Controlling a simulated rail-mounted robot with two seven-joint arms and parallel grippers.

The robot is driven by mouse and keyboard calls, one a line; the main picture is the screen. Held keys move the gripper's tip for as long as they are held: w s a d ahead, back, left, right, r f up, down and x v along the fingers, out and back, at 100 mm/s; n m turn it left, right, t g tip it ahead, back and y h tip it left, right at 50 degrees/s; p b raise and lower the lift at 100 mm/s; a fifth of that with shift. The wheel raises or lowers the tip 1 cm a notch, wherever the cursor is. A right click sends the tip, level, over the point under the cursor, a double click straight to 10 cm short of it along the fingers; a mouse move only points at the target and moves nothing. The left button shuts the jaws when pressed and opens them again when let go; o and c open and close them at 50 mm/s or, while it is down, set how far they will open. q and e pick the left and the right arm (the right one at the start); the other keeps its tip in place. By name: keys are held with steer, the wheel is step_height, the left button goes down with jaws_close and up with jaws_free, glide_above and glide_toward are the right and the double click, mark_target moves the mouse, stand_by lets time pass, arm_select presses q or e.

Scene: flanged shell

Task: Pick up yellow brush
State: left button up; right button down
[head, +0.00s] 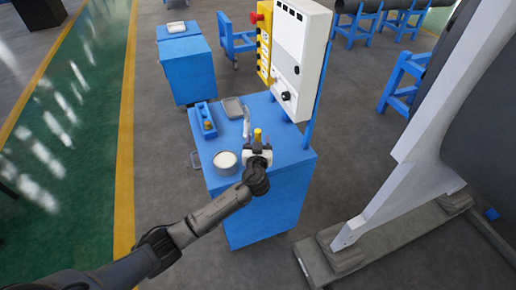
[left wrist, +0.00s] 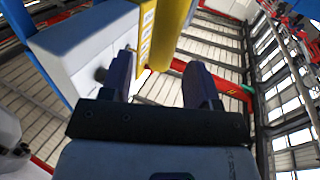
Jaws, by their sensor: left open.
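The yellow brush (head: 257,135) shows as a short upright yellow piece at the right side of the blue cabinet top (head: 283,133). Its lower part is hidden behind my left gripper (head: 257,142). The fingers are apart, with a visible gap, and I cannot tell whether either touches the brush. My right gripper is in neither view.
A round tin (head: 225,161) stands close left of my gripper. A blue holder (head: 203,121), a grey tray (head: 233,107) and a pale slender tool (head: 246,123) lie behind. A white control box (head: 298,50) rises at the cabinet's back right.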

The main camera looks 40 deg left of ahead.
mark_target(258, 131)
arm_select(q)
steer(key=shift+x, duration=2.8)
steer(key=shift+s+f, duration=0.1)
steer(key=shift+f, duration=0.05)
steer(key=c, duration=1)
